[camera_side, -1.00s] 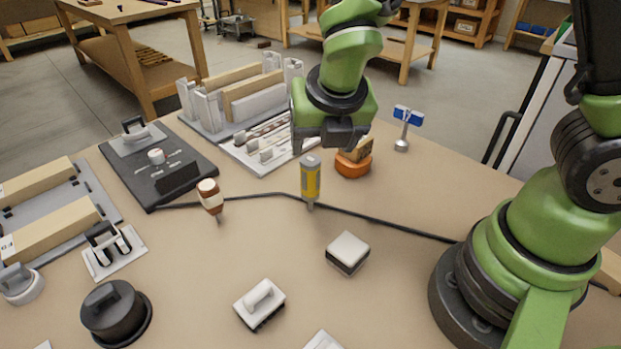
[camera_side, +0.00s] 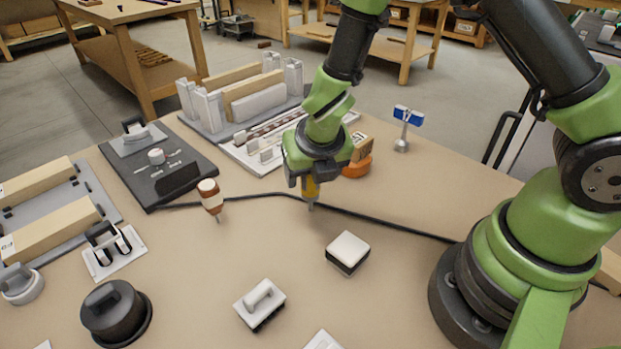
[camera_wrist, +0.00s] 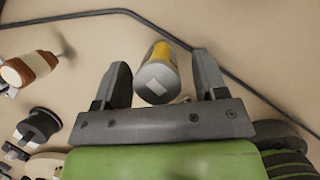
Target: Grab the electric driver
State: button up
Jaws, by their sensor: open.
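The yellow and grey driver (camera_side: 311,192) stands upright, tip down, near the middle of the bench in the side view. My gripper (camera_side: 304,184) is low over it and hides its upper part. In the wrist view the driver (camera_wrist: 158,72) shows its grey round end and yellow body between the two fingers of my gripper (camera_wrist: 162,82). The fingers are open, with a gap visible on each side of the driver. A second tool, brown and white (camera_side: 210,197), stands tip down to the left; it also shows in the wrist view (camera_wrist: 30,68).
A black cable (camera_side: 380,222) runs across the bench behind the driver. An orange round holder (camera_side: 357,168) is close to the right of my gripper. A white-topped block (camera_side: 348,252) lies in front. A dark panel (camera_side: 160,165) lies at the left.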

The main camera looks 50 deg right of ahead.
jog(key=shift+w+d+f, duration=0.1)
jog(key=shift+w+f, duration=0.15)
jog(key=shift+f, duration=0.45)
jog(key=c, duration=1.1)
jog(key=shift+c, duration=0.2)
jog(key=shift+r, duration=0.15)
